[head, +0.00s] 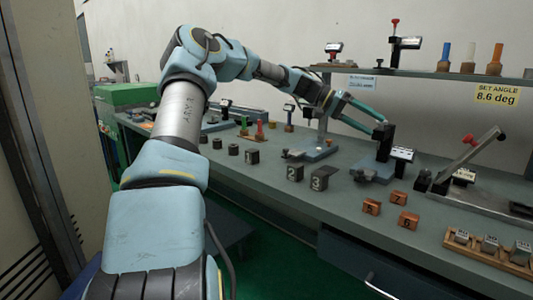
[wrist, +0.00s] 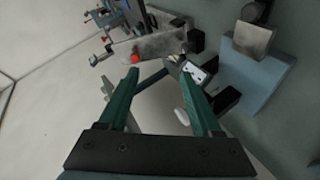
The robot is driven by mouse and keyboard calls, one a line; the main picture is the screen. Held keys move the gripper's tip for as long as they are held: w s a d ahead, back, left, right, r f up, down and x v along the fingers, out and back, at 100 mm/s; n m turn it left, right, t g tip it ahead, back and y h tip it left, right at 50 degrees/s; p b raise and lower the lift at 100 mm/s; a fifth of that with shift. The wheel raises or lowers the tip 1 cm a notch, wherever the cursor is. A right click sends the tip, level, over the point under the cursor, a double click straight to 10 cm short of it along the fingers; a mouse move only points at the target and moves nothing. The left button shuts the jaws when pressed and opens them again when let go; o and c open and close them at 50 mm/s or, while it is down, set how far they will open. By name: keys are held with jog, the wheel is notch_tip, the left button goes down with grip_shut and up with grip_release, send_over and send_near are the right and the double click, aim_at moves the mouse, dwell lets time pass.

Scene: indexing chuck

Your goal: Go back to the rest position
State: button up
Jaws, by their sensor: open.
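My gripper (head: 378,126) reaches over the bench from the left in the head view, with its green fingers pointing right and slightly down. In the wrist view its two fingers (wrist: 158,75) stand apart with nothing gripped between them. A black upright device (head: 384,143) on a blue-grey base stands right by the fingertips in the head view. I cannot tell whether the fingers touch it. A small display (head: 402,153) sits at its right side. No rest position is marked in either view.
The grey bench (head: 330,205) carries black numbered blocks (head: 320,178), orange numbered blocks (head: 397,198), a wooden rack (head: 485,252) of metal blocks and a red-handled lever clamp (head: 470,165). A shelf (head: 450,75) runs behind. A sign (head: 497,93) reads "SET ANGLE 8.6 deg". Open bench lies at front centre.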

jog(key=s+a+f+n+t+y, duration=0.1)
jog(key=s+a+f+y, duration=0.1)
jog(key=a+f, duration=0.1)
jog(key=s+a+f+n+y, duration=0.1)
jog(key=s+a+f+y, duration=0.1)
jog(key=a+f, duration=0.1)
jog(key=s+a+f+t+y, duration=0.1)
jog(key=s+a+f+y, duration=0.1)
jog(key=f, duration=0.3)
jog(key=shift+s+a+f+n+t+p, duration=0.3)
jog(key=shift+s+a+f+n+p, duration=0.1)
jog(key=shift+s, duration=0.15)
jog(key=s+a+f+n+t+y, duration=0.1)
jog(key=s+a+n+y, duration=0.1)
jog(key=s+a, duration=0.3)
jog(key=s+a+f+n+t+y+p, duration=0.1)
jog(key=s+a, duration=0.3)
jog(key=a, duration=0.9)
jog(key=s+a+n+t+y, duration=0.1)
jog(key=s+a+n+y, duration=0.1)
jog(key=s+a, duration=0.3)
jog(key=a+n, duration=0.1)
jog(key=a, duration=0.3)
jog(key=shift+s+f+t+y, duration=0.35)
jog(key=shift+f+t+y, duration=0.05)
